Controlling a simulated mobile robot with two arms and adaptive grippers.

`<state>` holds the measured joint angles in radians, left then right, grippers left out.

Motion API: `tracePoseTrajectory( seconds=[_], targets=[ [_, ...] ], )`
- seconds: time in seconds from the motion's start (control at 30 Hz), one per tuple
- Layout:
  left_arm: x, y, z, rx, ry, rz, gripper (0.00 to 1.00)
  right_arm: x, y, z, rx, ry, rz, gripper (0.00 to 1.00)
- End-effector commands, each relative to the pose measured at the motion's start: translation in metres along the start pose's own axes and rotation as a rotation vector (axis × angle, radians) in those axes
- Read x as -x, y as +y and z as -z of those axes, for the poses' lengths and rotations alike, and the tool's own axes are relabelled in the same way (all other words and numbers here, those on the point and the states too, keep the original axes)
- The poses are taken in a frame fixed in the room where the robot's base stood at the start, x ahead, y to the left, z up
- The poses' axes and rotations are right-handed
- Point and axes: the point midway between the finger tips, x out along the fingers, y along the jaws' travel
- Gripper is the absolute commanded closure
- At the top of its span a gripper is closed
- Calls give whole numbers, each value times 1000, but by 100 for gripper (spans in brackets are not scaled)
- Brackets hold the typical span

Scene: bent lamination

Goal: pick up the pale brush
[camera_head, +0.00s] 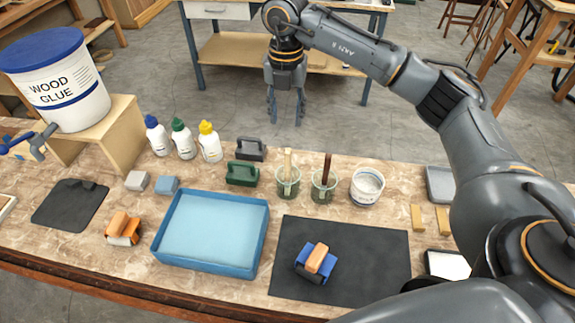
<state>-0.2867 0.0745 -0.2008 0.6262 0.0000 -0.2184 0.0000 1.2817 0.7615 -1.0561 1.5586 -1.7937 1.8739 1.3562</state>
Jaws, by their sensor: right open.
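The pale brush (287,163) stands upright in a greenish clear cup (288,184) near the back of the workbench; its lower end is inside the cup. A dark brown brush (326,168) stands in a similar cup (323,190) just to its right. My right gripper (286,112) points down with its fingers apart and nothing between them. In the picture it is above the pale brush, apparently beyond the bench's back edge; its height is hard to tell. My left gripper is not in view.
A white tub (367,186) stands right of the cups, and green (242,174) and dark (251,149) handled blocks stand left. Several bottles (184,142) are farther left. A blue tray (208,233) and a black mat (355,252) lie in front. A wooden stand holds the wood-glue bucket (58,82).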

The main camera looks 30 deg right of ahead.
Motion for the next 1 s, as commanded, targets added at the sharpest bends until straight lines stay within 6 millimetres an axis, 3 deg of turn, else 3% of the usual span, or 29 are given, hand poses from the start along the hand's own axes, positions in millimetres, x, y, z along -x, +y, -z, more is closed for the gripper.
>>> tracePoseTrajectory(
  seconds=[0.3,0.47,0.7,0.83,1.0],
  targets=[
    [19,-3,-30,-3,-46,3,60,-57,-1,1,1,3,2,58],
    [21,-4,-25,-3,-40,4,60,-68,-1,1,1,1,1,58],
    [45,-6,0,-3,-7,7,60,-96,-6,4,1,5,4,58],
    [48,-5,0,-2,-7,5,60,-114,-4,3,1,2,0,58],
    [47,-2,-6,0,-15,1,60,-121,-4,3,1,1,-1,58]
  ],
)
